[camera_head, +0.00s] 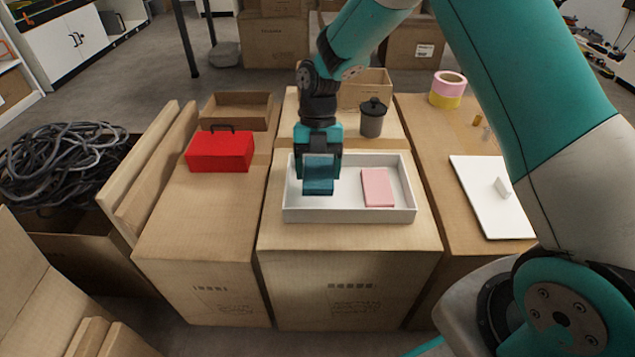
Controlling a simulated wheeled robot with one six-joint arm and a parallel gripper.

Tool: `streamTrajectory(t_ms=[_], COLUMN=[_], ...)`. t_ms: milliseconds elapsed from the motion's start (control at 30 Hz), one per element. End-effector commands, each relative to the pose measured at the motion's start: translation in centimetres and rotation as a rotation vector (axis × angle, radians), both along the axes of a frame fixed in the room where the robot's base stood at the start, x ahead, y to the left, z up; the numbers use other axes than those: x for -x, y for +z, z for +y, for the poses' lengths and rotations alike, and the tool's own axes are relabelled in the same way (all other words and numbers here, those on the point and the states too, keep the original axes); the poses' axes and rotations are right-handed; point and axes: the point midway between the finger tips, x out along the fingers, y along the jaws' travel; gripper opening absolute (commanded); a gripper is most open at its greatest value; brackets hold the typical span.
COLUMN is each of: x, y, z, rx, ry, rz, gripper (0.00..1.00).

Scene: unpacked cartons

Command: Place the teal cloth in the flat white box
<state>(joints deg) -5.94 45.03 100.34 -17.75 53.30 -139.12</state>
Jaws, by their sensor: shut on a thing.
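The flat white box (350,216) stands on the middle carton, open at the top. My gripper (319,160) points down over the left half of the box and is shut on the teal cloth (318,183). The cloth is folded into a block between the fingers, inside the outline of the box. I cannot tell whether it touches the box floor. A pink block (377,187) lies in the right half of the box.
A red case (221,151) stands on the left carton, with an open cardboard tray (236,110) behind it. A dark lidded jar (372,118) stands behind the box. On the right carton are a white board (492,200) and tape rolls (448,90).

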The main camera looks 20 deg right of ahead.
Motion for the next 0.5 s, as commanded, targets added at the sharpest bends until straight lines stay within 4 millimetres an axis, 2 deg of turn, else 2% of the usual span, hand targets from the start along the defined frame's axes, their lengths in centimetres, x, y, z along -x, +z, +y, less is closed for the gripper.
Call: streamTrajectory(t_ms=[33,167,500], x=[0.1,0.0,0.0], y=[-1.2,-3.1,-3.3], z=[0.0,0.0,0.0], rx=[0.001,0.001,0.001], ry=[0.0,-0.001,-0.001], rz=[0.004,0.002,0.001], gripper=[0.46,0.46,0.46])
